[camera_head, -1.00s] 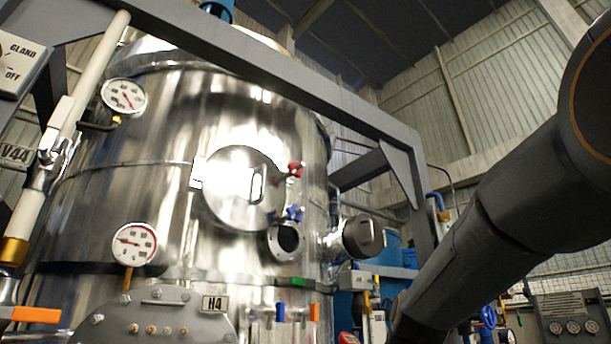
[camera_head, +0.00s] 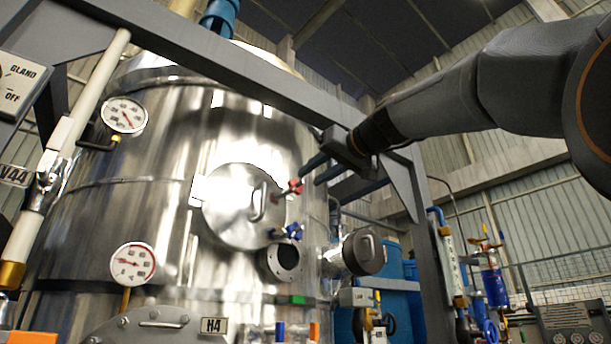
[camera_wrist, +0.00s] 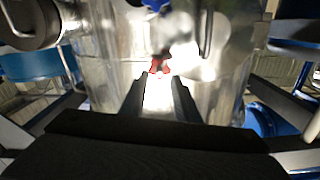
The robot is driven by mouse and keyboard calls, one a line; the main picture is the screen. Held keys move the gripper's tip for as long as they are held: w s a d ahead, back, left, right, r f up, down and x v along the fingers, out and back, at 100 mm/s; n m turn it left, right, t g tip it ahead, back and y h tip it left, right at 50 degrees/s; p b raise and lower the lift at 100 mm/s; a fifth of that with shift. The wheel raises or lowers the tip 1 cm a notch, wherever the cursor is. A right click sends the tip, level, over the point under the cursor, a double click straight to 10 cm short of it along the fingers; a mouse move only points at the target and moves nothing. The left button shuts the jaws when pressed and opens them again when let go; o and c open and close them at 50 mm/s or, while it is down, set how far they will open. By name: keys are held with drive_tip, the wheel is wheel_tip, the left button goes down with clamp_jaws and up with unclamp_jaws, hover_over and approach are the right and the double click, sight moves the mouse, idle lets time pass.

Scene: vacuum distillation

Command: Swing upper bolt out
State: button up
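The upper bolt, with a red knob (camera_head: 295,186), sits at the right edge of the round steel door (camera_head: 232,212). Its red knob also shows in the wrist view (camera_wrist: 159,66). The lower bolt, with a blue knob (camera_head: 293,231), sits below it, and its blue part shows at the top of the wrist view (camera_wrist: 155,4). My gripper (camera_head: 310,176) is open just right of the red knob, fingers pointing at it. In the wrist view my two fingers (camera_wrist: 160,80) are apart, and the red knob lies just beyond and between their tips. I cannot tell whether they touch it.
A grey steel beam (camera_head: 215,47) crosses above the door, and its right post (camera_head: 424,220) stands below my forearm. An open flanged port (camera_head: 285,257) and a capped side nozzle (camera_head: 362,252) lie below the bolts. A handle (camera_head: 260,201) stands out from the door.

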sight(303, 181)
drive_tip(key=shift+p+x, duration=1)
drive_tip(key=shift+x, duration=1.15)
clamp_jaws()
